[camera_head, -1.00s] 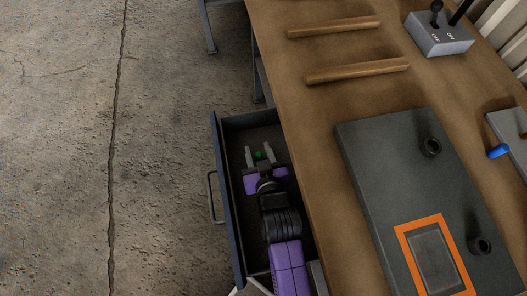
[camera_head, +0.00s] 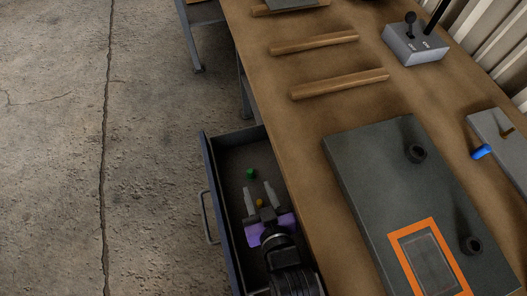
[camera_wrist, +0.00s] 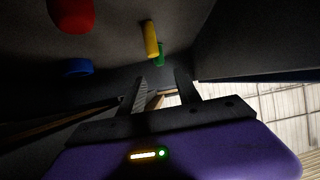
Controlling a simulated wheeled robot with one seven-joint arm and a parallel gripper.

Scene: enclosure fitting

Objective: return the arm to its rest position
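My gripper (camera_head: 257,187) is over the open drawer (camera_head: 206,180) beside the bench, pointing toward its far end. The two grey fingers are apart with nothing held between them; they also show apart in the wrist view (camera_wrist: 161,82). A small green piece (camera_head: 251,173) lies in the drawer just beyond the fingertips. In the wrist view I see a red piece (camera_wrist: 72,14), a blue piece (camera_wrist: 77,67), the yellow cylinder (camera_wrist: 151,38) and the green piece (camera_wrist: 160,54).
The workbench (camera_head: 300,130) edge runs close along the drawer's right side. On it are a dark panel (camera_head: 365,165) with an orange frame (camera_head: 405,262), wooden bars (camera_head: 340,83), a switch box (camera_head: 412,46) and a blue handle (camera_head: 481,152). Open concrete floor (camera_head: 60,150) lies left.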

